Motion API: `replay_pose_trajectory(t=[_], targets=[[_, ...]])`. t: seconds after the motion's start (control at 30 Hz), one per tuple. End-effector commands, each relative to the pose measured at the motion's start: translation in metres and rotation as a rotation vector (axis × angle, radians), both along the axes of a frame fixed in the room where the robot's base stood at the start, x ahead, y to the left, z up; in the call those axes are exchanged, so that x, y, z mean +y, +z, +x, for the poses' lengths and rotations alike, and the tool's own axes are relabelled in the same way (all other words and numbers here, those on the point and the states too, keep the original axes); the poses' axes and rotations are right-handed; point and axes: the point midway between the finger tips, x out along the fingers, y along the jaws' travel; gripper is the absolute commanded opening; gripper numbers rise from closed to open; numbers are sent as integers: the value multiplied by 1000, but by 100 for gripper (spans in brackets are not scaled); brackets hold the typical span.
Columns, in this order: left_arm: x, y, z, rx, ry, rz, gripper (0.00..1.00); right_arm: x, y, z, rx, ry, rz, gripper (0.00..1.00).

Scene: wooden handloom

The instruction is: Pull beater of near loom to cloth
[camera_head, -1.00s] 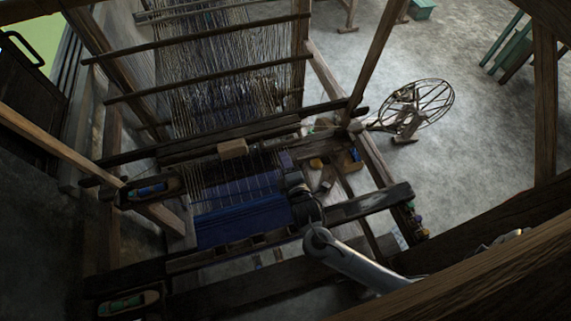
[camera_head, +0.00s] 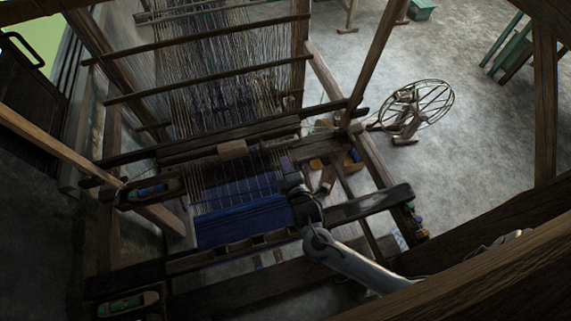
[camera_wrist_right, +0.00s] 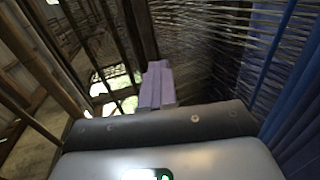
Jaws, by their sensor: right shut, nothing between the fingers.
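The near loom's beater (camera_head: 205,151) is a dark wooden beam across the warp, with a lighter block (camera_head: 232,149) at its middle. The blue cloth (camera_head: 243,221) lies nearer me, with a stretch of warp threads between it and the beater. My right gripper (camera_head: 287,164) is over the right edge of the warp, just on the cloth side of the beater. In the right wrist view its fingers (camera_wrist_right: 157,84) are together and empty, beside hanging threads (camera_wrist_right: 215,60). I cannot tell whether they touch the beater. My left gripper is not in view.
Shuttles lie at the left, one on the loom frame (camera_head: 153,190) and one lower (camera_head: 128,304). A spinning wheel (camera_head: 418,105) stands on open floor at the right. Loom posts and rails surround my right arm, and a thick beam (camera_head: 490,270) crosses the lower right.

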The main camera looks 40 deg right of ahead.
Motion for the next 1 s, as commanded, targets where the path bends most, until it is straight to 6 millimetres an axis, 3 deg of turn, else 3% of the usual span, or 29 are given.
replay_pose_trajectory(t=[0.7,0.93,1.0], targets=[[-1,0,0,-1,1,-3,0,0,0,0,0,0,0,1],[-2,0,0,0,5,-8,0,0,0,0,0,0,0,36],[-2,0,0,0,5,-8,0,0,0,0,0,0,0,38]])
